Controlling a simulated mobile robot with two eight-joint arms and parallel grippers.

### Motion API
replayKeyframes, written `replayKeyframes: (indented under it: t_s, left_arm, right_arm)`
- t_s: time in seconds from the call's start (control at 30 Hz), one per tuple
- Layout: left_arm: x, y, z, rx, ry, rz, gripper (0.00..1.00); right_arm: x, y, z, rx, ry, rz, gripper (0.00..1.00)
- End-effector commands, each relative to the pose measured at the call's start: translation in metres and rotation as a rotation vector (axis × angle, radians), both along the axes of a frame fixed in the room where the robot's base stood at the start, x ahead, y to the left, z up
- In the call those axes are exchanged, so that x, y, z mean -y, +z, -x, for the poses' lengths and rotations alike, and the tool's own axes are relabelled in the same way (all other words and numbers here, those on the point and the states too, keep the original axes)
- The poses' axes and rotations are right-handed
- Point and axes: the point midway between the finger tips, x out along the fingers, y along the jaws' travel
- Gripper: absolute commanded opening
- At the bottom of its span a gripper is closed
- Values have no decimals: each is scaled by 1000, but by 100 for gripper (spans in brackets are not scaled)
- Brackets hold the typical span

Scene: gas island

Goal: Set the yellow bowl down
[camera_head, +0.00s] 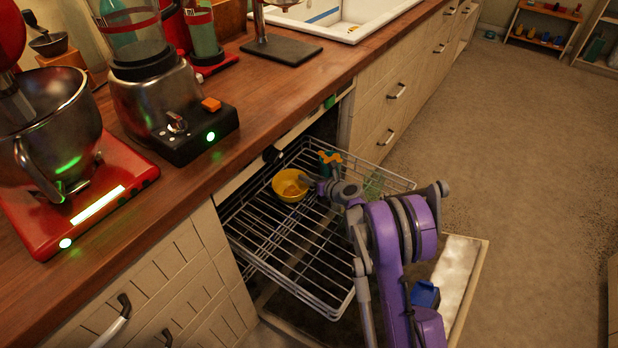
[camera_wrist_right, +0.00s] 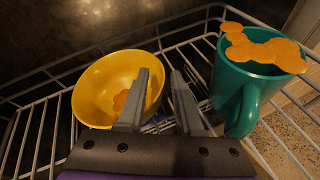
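The yellow bowl (camera_head: 290,185) is on the pulled-out wire dishwasher rack (camera_head: 290,252), near its back left. My right gripper (camera_head: 306,181) is at the bowl's right rim. In the right wrist view, the bowl (camera_wrist_right: 105,85) shows an orange patch inside. The gripper's two fingers (camera_wrist_right: 160,74) are apart, with a visible gap between them; one overlaps the bowl's inside and the other is outside its rim. Whether a finger touches the rim is unclear. My left gripper is not in view.
A teal mug (camera_wrist_right: 235,85) with orange patches on top stands right of the gripper on the rack; it also shows in the head view (camera_head: 326,168). The wooden counter (camera_head: 255,95) edges the rack. The rack's front part is empty.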

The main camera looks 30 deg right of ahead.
Motion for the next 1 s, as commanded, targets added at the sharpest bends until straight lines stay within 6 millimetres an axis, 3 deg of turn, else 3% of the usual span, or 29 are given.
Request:
replayKeyframes:
  t_s: [0.17,0.6,0.87,1.0]
  left_arm:
    - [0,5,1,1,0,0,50]
    - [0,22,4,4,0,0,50]
    - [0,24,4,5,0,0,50]
    - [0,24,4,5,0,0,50]
  right_arm:
    - [2,9,11,0,-1,0,34]
    - [10,42,93,1,-2,1,34]
    - [11,48,111,0,0,1,34]
    - [-6,54,113,-17,55,77,34]
